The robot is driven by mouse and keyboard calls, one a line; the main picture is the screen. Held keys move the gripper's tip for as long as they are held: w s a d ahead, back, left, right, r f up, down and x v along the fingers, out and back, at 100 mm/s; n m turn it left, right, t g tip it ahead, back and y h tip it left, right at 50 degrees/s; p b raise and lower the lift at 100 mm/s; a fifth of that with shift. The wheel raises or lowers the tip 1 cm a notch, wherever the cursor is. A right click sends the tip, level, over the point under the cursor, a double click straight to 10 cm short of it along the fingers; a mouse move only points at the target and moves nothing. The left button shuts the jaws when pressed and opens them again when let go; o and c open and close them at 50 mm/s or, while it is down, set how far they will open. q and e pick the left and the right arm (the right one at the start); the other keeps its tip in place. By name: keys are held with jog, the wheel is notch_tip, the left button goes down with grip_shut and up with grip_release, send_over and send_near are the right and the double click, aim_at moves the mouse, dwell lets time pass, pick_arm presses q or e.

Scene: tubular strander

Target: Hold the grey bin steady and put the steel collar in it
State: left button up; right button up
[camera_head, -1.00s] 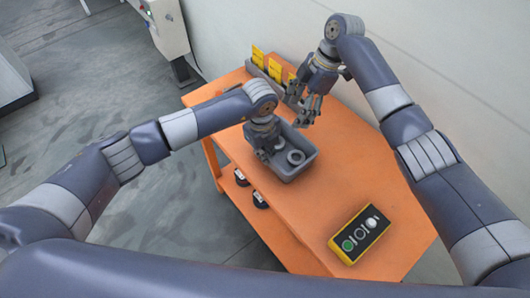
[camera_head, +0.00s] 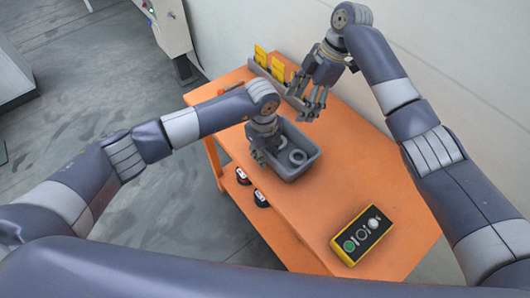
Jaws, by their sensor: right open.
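The grey bin (camera_head: 305,167) stands on the orange table. A grey ring, the steel collar (camera_head: 298,156), lies inside it on the bin's floor. My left gripper (camera_head: 264,158) is at the bin's left wall, with its fingers pointing down around that wall; its arm hides part of the bin, and whether the fingers are closed on the wall is too small to tell. My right gripper (camera_head: 308,112) is open and empty, above the table behind and to the right of the bin.
A grey rack with yellow cards (camera_head: 278,68) stands at the table's back edge by the wall. A yellow control box (camera_head: 362,234) lies at the front right of the orange table (camera_head: 350,165). Dark round items (camera_head: 261,199) sit on a lower shelf at left.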

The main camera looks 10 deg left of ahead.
pick_arm(q)
notch_tip(320, 180, up, 12)
jog(key=shift+a+f, duration=0.15)
jog(key=shift+a, duration=0.15)
jog(key=shift+s, duration=0.15)
